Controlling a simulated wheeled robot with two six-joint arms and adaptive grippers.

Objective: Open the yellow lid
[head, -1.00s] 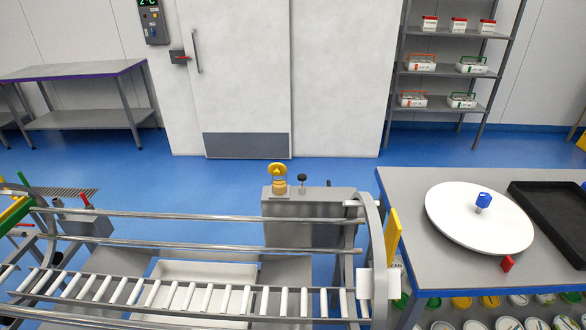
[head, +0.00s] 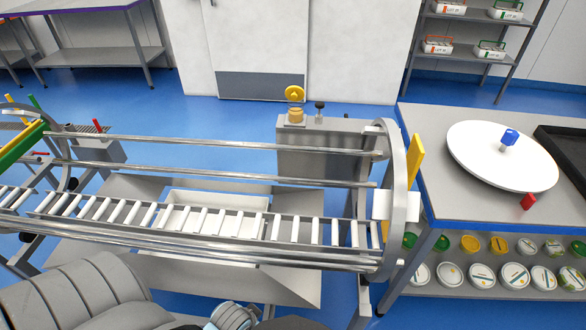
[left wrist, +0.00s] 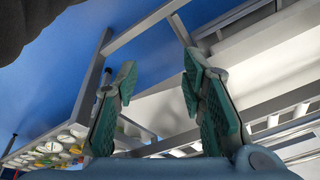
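Several yellow parts show, and I cannot tell which is the yellow lid. A yellow panel (head: 415,158) stands upright at the right end of the roller frame. A yellow disc (head: 295,93) stands above a yellow-orange cylinder (head: 296,115) on a grey box behind the frame. Yellow-topped tubs (head: 499,245) sit on the shelf under the right table. My left gripper (left wrist: 158,80) is open and empty in the left wrist view, its teal-padded fingers apart, near the grey metal frame. In the head view only grey arm parts show at the bottom. My right gripper is not in view.
The roller frame (head: 130,250) with long metal rails fills the front, with a white tray (head: 217,200) below it. The right table (head: 440,190) carries a white disc (head: 490,155) with a blue knob, and a black tray (head: 565,145).

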